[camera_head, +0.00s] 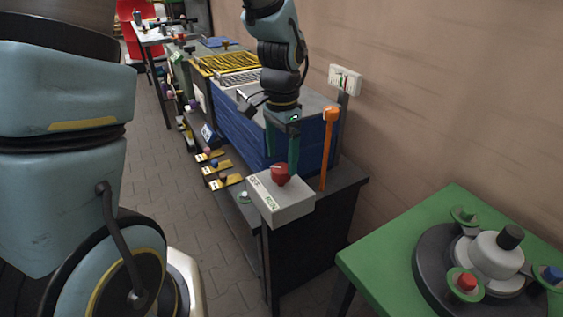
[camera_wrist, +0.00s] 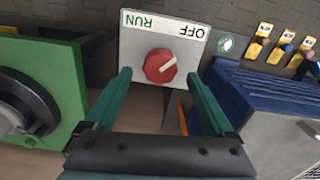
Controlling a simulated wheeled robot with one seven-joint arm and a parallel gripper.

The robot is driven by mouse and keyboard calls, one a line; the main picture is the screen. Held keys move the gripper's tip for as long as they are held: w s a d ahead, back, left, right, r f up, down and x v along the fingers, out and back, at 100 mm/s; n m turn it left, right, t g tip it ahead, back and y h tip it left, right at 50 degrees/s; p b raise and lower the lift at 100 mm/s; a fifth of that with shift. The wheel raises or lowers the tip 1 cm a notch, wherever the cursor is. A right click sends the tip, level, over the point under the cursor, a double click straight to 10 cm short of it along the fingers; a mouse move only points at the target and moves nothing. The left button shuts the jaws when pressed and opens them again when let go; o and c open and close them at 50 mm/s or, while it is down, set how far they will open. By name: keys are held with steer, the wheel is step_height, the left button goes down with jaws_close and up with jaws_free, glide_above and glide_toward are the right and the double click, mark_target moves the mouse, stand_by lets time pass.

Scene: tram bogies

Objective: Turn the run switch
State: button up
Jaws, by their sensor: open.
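The run switch is a red round knob (camera_head: 280,174) on a light grey box (camera_head: 290,208) at the near end of the dark bench. It also shows in the wrist view as a red knob (camera_wrist: 160,66) in front of the OFF and RUN labels (camera_wrist: 164,25). A pale line on the knob points up and right there, toward the OFF side. My gripper (camera_head: 282,158) is right above the knob, pointing down. In the wrist view my gripper (camera_wrist: 159,74) is open, one green finger on each side of the knob. I cannot tell whether either finger touches it.
A blue bin (camera_head: 235,125) stands behind the box on the bench. An orange upright bar (camera_head: 329,150) rises close to the right of my gripper. A green table (camera_head: 375,253) with a dark round turntable is at the lower right. The tan wall is behind.

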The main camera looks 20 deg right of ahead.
mark_target(281, 168)
steer(key=shift+f, duration=1.5)
steer(key=c, duration=1.4)
